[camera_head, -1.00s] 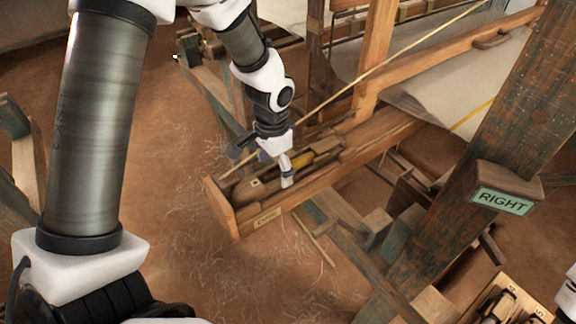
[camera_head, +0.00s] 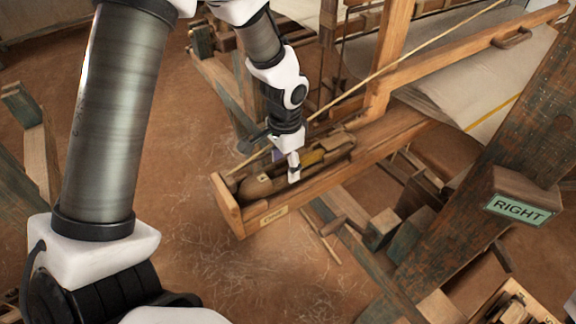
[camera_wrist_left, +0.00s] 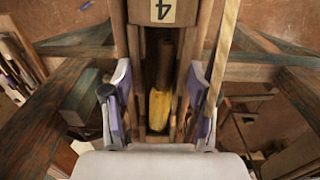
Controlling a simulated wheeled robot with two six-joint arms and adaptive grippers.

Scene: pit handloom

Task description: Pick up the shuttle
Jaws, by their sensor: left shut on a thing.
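The shuttle (camera_head: 258,187) is a long brown wooden piece with a rounded end and a yellow yarn bobbin in its middle slot. It lies lengthwise in the wooden box (camera_head: 228,205) at the near end of the loom's beam; I cannot tell whether it still touches the box floor. My left gripper (camera_head: 292,170) points down and is shut across the shuttle. In the left wrist view the fingers of the gripper (camera_wrist_left: 160,78) lie on both sides of the shuttle (camera_wrist_left: 165,50), whose yellow bobbin shows between them, below a "4" tag. My right gripper is out of view.
The loom's cloth (camera_head: 470,85) and a slanting thin rod (camera_head: 400,60) lie behind the gripper. A thick post with a "RIGHT" sign (camera_head: 515,209) stands at the right. A slotted tray (camera_head: 520,308) is at the bottom right. Bare floor lies left of the box.

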